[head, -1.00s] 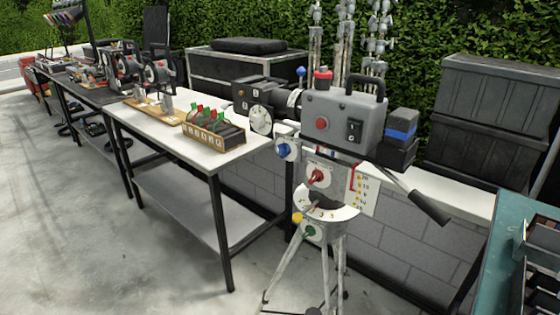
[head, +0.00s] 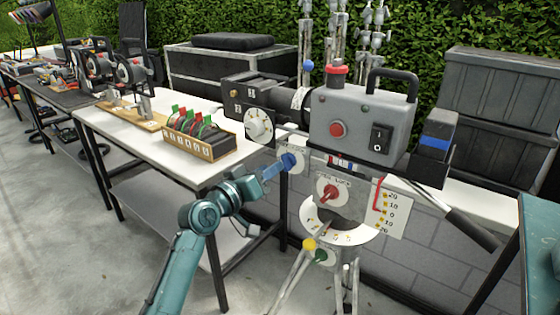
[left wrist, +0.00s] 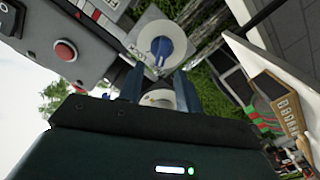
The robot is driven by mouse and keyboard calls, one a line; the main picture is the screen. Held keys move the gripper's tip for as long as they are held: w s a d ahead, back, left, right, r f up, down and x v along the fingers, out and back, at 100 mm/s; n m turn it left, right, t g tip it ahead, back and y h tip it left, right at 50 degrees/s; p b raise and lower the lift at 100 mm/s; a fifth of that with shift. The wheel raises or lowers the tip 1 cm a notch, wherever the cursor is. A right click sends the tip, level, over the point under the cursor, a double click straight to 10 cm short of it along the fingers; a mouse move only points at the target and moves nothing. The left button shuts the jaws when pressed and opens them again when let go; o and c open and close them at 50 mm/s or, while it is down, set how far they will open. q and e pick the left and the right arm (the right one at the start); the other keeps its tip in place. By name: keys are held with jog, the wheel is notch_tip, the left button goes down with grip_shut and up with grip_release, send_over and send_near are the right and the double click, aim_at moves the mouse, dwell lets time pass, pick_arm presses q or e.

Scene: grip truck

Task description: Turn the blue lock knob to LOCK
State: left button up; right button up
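The blue lock knob (head: 288,160) sits on a round white dial plate on the left side of the camera head, which stands on a tripod. In the left wrist view the blue knob (left wrist: 162,48) shows on its white disc, just beyond the fingertips. My left gripper (head: 272,171) reaches toward it from the lower left; in the left wrist view its two fingers (left wrist: 158,76) are apart with a gap between them. I cannot tell whether a finger touches the knob. My right gripper is not in view.
The grey camera body (head: 355,120) is above right of the knob. A red knob (head: 329,193), a yellow knob (head: 309,244) and a green knob (head: 320,256) are close by.

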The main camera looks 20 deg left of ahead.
aim_at(287, 162)
pick_arm(q)
jog(key=x, duration=0.5)
jog(key=shift+w, duration=0.15)
jog(key=shift+c, duration=0.5)
jog(key=c, duration=0.5)
